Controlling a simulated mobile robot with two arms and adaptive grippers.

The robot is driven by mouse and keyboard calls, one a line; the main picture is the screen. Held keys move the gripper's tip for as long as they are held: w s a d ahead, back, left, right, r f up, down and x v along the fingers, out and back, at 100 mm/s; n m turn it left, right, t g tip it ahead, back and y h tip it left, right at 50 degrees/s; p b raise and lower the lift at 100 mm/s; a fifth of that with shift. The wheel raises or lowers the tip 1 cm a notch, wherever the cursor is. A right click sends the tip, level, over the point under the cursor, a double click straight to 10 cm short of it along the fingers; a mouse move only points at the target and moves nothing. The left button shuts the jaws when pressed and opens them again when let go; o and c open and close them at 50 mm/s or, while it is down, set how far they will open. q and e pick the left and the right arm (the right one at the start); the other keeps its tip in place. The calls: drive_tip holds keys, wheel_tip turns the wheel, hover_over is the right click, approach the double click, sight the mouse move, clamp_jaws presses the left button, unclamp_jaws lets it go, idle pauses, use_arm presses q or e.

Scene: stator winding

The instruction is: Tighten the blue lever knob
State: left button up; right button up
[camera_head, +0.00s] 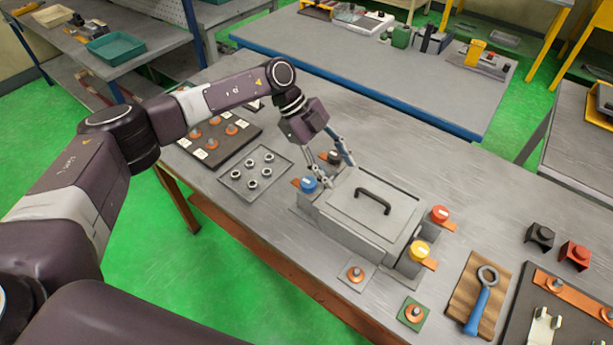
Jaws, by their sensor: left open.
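The blue lever knob (309,184) sits at the left end of a grey metal box (345,222) on the workbench, with an orange tab beside it. Whether a finger touches either knob cannot be told. My right gripper is not in view.
A red knob (440,214) and a yellow knob (419,250) stand at the box's right end. The lid handle (373,201) rises from its top. A tray of nuts (256,172) lies left, a blue-handled wrench (480,300) right.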

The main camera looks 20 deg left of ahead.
sight(308, 182)
use_arm(q)
drive_tip(key=a+r+n+y, duration=0.2)
drive_tip(key=a+y, duration=0.1)
drive_tip(key=a, duration=0.7)
drive_tip(key=shift+g, duration=0.4)
drive_tip(key=p+x, duration=0.3)
drive_tip(key=x, duration=0.4)
drive_tip(key=shift+w, duration=0.15)
drive_tip(key=shift+d+f, duration=0.15)
drive_tip(key=shift+f, duration=0.35)
drive_tip(key=shift+c, duration=0.3)
